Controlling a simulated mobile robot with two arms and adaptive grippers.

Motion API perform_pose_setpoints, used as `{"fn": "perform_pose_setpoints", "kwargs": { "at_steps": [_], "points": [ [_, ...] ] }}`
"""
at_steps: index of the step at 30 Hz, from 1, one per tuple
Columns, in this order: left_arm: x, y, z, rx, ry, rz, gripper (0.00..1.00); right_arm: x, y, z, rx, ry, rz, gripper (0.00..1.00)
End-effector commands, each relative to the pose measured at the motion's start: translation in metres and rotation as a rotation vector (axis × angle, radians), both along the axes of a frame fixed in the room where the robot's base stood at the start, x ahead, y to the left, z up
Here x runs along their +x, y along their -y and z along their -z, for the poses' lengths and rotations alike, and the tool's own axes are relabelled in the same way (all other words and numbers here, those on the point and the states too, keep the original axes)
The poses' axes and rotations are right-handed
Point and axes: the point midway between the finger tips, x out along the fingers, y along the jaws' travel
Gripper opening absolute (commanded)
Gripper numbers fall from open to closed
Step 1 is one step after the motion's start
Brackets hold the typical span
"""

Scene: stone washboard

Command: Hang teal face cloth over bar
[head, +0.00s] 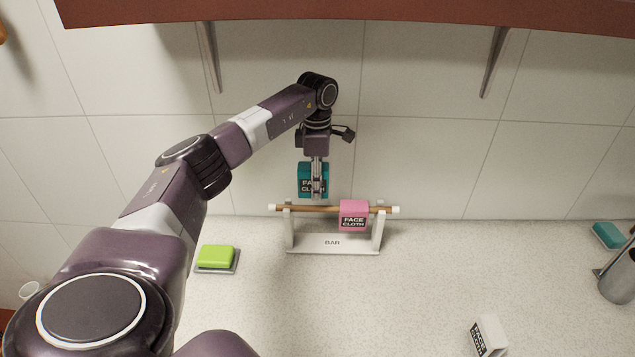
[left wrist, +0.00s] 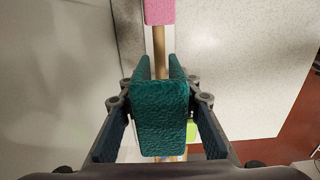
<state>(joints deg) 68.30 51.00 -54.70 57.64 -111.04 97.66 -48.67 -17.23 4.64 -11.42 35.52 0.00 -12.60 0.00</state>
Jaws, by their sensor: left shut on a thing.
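The teal face cloth (head: 304,177) is folded into an upside-down U. My left gripper (head: 317,188) is shut on it, above the left part of the wooden bar (head: 308,208). In the left wrist view the teal cloth (left wrist: 160,125) sits between the fingers of my left gripper (left wrist: 163,105). The bar (left wrist: 159,50) lines up with the gap between its two flaps. In the head view the cloth's lower edge appears just above the bar; the exact gap is unclear. A pink face cloth (head: 353,213) hangs on the bar's right part. My right gripper is out of view.
The bar's white stand (head: 333,243) is on the speckled counter by the tiled wall. A green block (head: 215,256) lies left on a grey dish. A metal cup (head: 620,277) and teal block (head: 608,235) are far right. A shelf (head: 350,12) overhangs.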

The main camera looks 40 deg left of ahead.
Motion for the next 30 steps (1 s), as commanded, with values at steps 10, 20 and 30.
{"fn": "perform_pose_setpoints", "kwargs": {
  "at_steps": [10, 20, 30],
  "points": [
    [0.000, 0.001, 0.027, -0.001, 0.001, 0.003, 0.07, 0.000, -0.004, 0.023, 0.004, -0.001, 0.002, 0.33],
    [0.000, 0.001, 0.053, -0.001, -0.001, 0.004, 0.07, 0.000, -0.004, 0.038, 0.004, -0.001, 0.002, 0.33],
    [0.000, 0.001, 0.080, -0.001, -0.001, 0.004, 0.07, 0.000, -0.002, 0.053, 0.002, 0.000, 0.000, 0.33]
  ]
}}
